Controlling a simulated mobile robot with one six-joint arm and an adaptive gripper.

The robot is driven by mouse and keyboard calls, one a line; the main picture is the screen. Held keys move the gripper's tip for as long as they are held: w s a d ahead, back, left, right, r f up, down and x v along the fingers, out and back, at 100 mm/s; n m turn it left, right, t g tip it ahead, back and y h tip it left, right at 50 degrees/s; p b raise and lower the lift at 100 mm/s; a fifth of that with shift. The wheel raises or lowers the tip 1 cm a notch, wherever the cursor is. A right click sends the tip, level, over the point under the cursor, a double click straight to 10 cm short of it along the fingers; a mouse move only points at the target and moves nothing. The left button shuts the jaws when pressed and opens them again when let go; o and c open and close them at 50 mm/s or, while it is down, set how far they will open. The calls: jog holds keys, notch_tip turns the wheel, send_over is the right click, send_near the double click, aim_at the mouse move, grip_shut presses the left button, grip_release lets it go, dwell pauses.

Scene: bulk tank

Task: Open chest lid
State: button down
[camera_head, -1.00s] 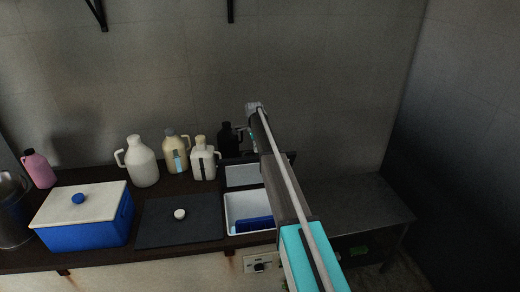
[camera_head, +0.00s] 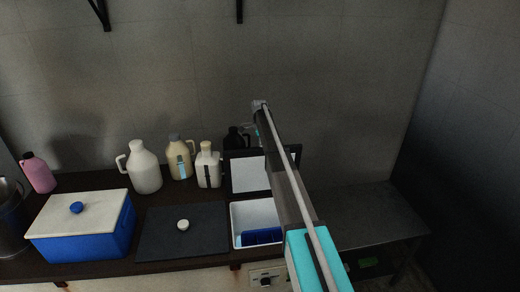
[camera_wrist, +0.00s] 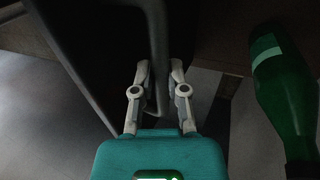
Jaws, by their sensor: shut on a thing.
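The chest is sunk in the dark counter, with a white inside (camera_head: 252,213) and blue items (camera_head: 262,236) at its bottom. Its dark-framed lid (camera_head: 247,174) stands raised at the back edge, its pale inner face toward the head camera. My gripper (camera_wrist: 160,68) shows in the wrist view, its two fingers closed around a grey bar handle (camera_wrist: 158,35) beside a dark panel. In the head view, my arm crosses the right side of the opening and mostly hides the gripper.
A dark panel with a white knob (camera_head: 183,225) and a blue cooler (camera_head: 85,240) lie to the left. Jugs (camera_head: 145,168) stand behind. A green bottle (camera_wrist: 284,90) is right of my gripper. A metal table (camera_head: 375,215) stands at right.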

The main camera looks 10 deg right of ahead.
jog(key=shift+w+d, duration=0.1)
jog(key=c, duration=0.7)
grip_release()
jog(key=shift+o, duration=0.2)
jog(key=shift+r, duration=0.15)
